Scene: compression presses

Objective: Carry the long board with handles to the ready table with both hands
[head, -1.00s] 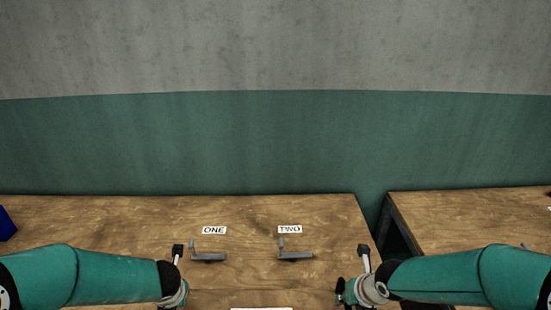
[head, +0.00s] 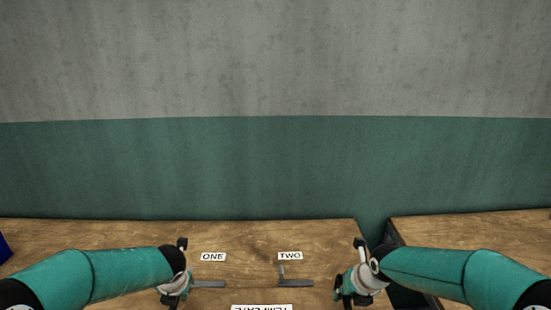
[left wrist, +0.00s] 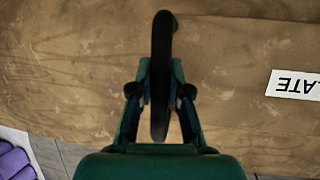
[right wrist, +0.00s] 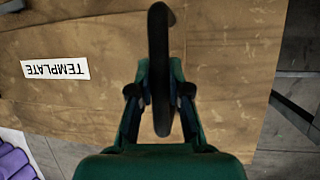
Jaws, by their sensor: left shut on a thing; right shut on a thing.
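A white label reading TEMPLATE (head: 262,307) shows upside down at the bottom edge in the head view, between my two grippers. It appears to lie on the brown long board (right wrist: 105,66), whose outline is hard to tell from the wooden surface below. My left gripper (head: 173,287) is shut on a black handle (left wrist: 161,50). My right gripper (head: 353,284) is shut on another black handle (right wrist: 158,45). Most of the board is out of the head view. I cannot tell its height above the table.
The wooden table (head: 100,232) ahead carries labels ONE (head: 213,257) and TWO (head: 290,255), with a grey bracket (head: 295,283) by TWO. A second wooden table (head: 480,228) stands right, across a narrow gap. A blue object (head: 4,248) is far left. A wall stands behind.

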